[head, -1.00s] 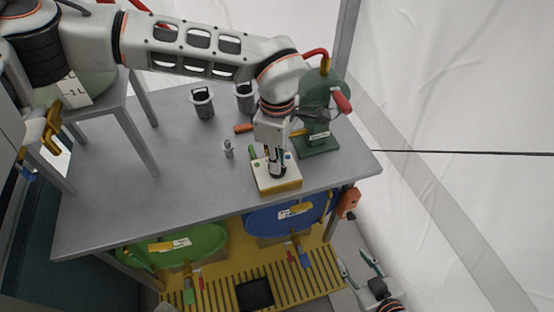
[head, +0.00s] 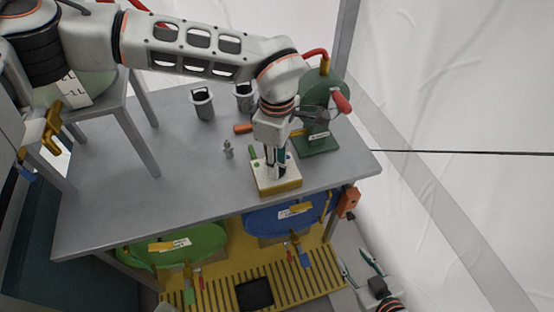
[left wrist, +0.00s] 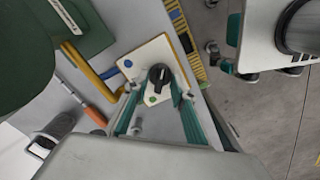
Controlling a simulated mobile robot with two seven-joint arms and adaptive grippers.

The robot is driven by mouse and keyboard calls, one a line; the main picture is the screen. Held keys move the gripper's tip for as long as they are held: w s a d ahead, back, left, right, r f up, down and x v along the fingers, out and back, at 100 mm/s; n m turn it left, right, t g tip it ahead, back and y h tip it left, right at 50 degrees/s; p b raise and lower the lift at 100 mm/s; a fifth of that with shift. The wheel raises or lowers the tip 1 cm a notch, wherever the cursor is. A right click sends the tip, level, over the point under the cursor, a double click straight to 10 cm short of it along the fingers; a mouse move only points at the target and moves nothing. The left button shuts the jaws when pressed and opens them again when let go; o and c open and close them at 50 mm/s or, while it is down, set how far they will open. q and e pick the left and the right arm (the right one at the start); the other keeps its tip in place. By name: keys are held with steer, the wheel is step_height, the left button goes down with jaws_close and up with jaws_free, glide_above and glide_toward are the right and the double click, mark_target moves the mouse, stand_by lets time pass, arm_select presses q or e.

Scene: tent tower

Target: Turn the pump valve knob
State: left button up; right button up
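The pump valve knob is a black round knob with a pale mark (left wrist: 158,77), on a cream-topped box with yellow sides (head: 282,187) near the table's front right edge. The knob (head: 282,171) is partly covered by my left gripper in the head view. My left gripper (head: 276,165) points down over the box. In the left wrist view its two green fingers (left wrist: 160,98) are apart, with the knob at or just beyond the gap between their tips; contact cannot be told. My right gripper (head: 359,267) is open and empty, low at the right, off the table.
A green pump-like unit (head: 318,146) with a red hose stands right behind the box. A small grey fitting (head: 228,150), an orange-handled tool (head: 243,128) and two grey cups (head: 203,104) are on the table. Green (head: 190,243) and blue (head: 265,222) containers sit below.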

arm_select(q)
step_height(320, 180, up, 12)
stand_by(0.5)
steer(key=shift+s, duration=0.1)
stand_by(0.4)
